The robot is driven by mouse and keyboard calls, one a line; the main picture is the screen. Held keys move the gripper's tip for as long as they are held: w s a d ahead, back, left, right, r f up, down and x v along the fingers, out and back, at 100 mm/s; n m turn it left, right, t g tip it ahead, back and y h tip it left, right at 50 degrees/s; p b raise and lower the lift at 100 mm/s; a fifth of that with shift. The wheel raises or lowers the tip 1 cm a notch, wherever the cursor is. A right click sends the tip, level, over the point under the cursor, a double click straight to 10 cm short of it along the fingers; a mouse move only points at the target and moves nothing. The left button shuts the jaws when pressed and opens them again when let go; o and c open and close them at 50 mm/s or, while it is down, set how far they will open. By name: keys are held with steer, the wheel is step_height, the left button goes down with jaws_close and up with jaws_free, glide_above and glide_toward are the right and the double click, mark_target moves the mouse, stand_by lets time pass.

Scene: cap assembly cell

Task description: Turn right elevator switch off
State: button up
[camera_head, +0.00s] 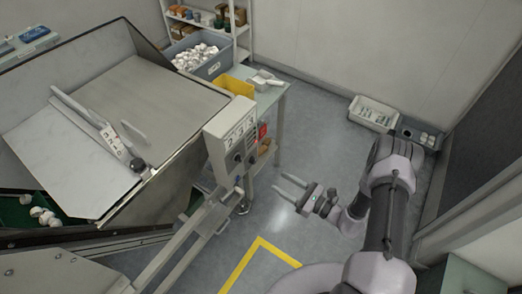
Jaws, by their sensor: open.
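A light grey control box (232,136) stands near the middle of the view, beside the large metal hopper. Its front carries small labels and dark rotary switches (239,157) low on the face. They are too small to tell which position each is in, or which one is the right elevator switch. My gripper (279,184) is to the right of and below the box in the picture. Its two fingers are apart, point left towards the box and hold nothing. It appears clear of the box.
The metal hopper (150,90) fills the left. A table (270,99) with a yellow bin (236,86) and a grey crate of white caps (199,68) stands behind the box. Metal rails run below the box. Grey floor (320,130) is open behind my gripper.

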mark_target(241, 161)
steer(key=b+x, duration=0.3)
steer(key=x, duration=1.4)
steer(key=shift+s, duration=0.2)
steer(key=shift+a, duration=0.1)
jaws_close()
